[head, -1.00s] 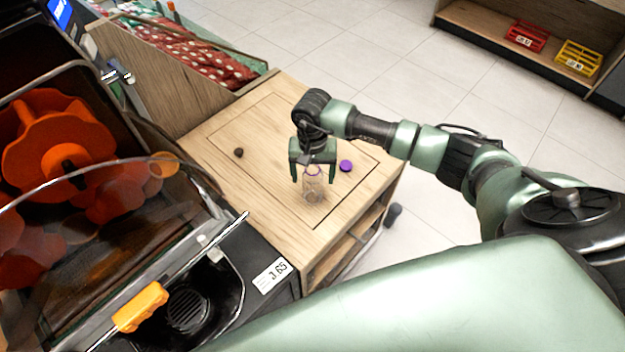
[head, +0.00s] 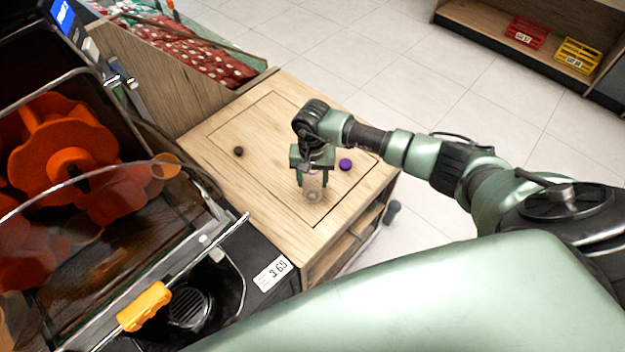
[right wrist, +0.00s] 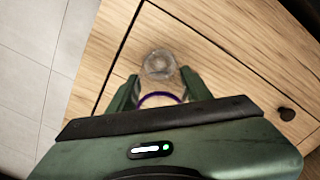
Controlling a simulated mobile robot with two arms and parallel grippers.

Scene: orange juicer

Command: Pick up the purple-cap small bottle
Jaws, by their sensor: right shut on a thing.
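The small bottle (head: 313,193) is clear, with a purple ring at its neck, and is upright at the wooden cabinet top. My right gripper (head: 312,183) is over it from above, its two fingers shut on the bottle's sides. In the right wrist view the bottle (right wrist: 159,64) shows between the fingertips (right wrist: 159,80), its purple ring nearer the palm. I cannot tell whether its base touches the wood. A loose purple cap (head: 345,164) lies on the wood to the right of the gripper. My left gripper is not in view.
A small dark knob (head: 238,151) is on the cabinet top (head: 262,120) to the left. The juicer (head: 150,215) with its orange handle (head: 144,306) fills the left side. A bin of red netted goods (head: 195,55) is behind. The wood around the bottle is mostly clear.

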